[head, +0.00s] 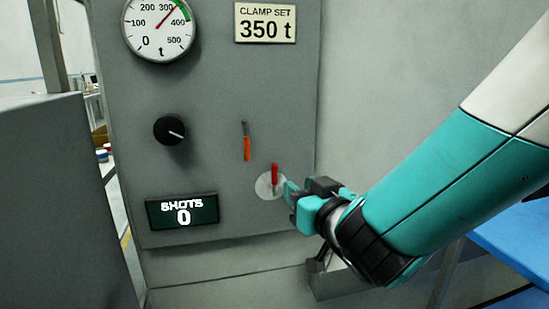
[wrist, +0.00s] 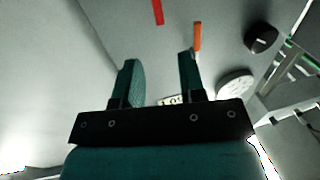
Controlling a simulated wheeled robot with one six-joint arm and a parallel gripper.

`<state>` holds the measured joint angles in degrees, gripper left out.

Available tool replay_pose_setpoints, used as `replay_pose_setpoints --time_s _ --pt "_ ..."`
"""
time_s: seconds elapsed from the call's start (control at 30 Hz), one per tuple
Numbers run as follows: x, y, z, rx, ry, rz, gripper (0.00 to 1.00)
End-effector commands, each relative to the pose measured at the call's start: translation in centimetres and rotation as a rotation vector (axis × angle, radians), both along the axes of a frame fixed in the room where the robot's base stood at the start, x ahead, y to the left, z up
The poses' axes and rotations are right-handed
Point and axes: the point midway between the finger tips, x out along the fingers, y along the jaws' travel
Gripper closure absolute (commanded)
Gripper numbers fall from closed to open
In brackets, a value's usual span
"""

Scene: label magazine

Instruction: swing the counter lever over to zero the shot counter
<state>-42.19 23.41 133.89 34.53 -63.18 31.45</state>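A red lever (head: 274,175) points up from a pale round plate (head: 268,187) on the grey panel. An orange-handled lever (head: 247,147) hangs down to its upper left. The counter display (head: 183,213) reads SHOTS 0. My gripper (head: 289,190) is just right of the red lever's plate; whether it touches is not clear. In the wrist view my gripper (wrist: 158,62) has its two fingers apart with nothing between them. The red lever (wrist: 158,12) is beyond the fingertips at the top edge, and the orange handle (wrist: 197,37) is beside the right finger.
A black knob (head: 169,130), a round gauge (head: 160,28) and a CLAMP SET 350 t sign (head: 265,23) are on the same panel. A grey cabinet (head: 55,200) stands at left. A blue surface (head: 510,240) is at lower right. A ledge (head: 335,283) juts out below my gripper.

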Motion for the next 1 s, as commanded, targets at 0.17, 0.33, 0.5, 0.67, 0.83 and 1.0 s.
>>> replay_pose_setpoints --time_s 0.17,0.33,0.5,0.67,0.83,1.0 --pt "3.8 1.8 0.6 0.000 0.003 -0.004 0.63" --pt "7.1 3.5 0.4 0.001 0.002 -0.003 0.63" --pt "9.4 4.8 0.2 0.000 0.001 -0.002 0.63" --pt "10.5 5.4 0.0 0.000 0.002 -0.001 0.63" --pt "10.7 5.5 0.0 0.000 0.001 0.000 0.63" --pt "10.7 5.5 0.0 0.000 0.001 0.000 0.70"
